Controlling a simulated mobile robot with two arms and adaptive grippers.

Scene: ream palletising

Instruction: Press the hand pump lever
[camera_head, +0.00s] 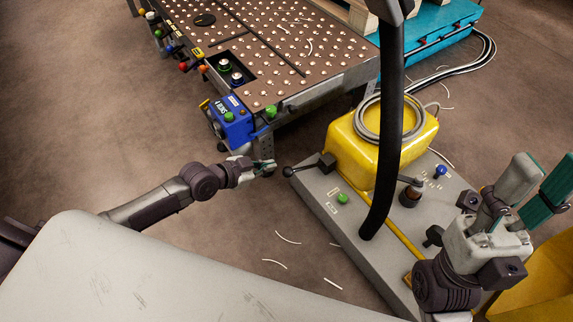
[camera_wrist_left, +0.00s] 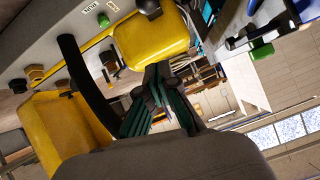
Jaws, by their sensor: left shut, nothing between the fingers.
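The hand pump lever (camera_head: 304,167) is a thin rod with a black ball at its left end and a dark pivot block at its right. It sits on the grey console beside the yellow tank (camera_head: 350,150) and lies nearly level. My left gripper (camera_head: 271,168) is shut and empty, just left of the ball; I cannot tell whether it touches. In the left wrist view its green-padded fingers (camera_wrist_left: 160,112) are together, and a black knob (camera_wrist_left: 149,7), likely the lever's ball, shows at the top edge. My right gripper (camera_head: 536,190) is open and empty above the console's right end.
A table with studs (camera_head: 270,60) and a blue control box (camera_head: 231,118) stand behind. The floor left of the console is mostly clear, with white scraps.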

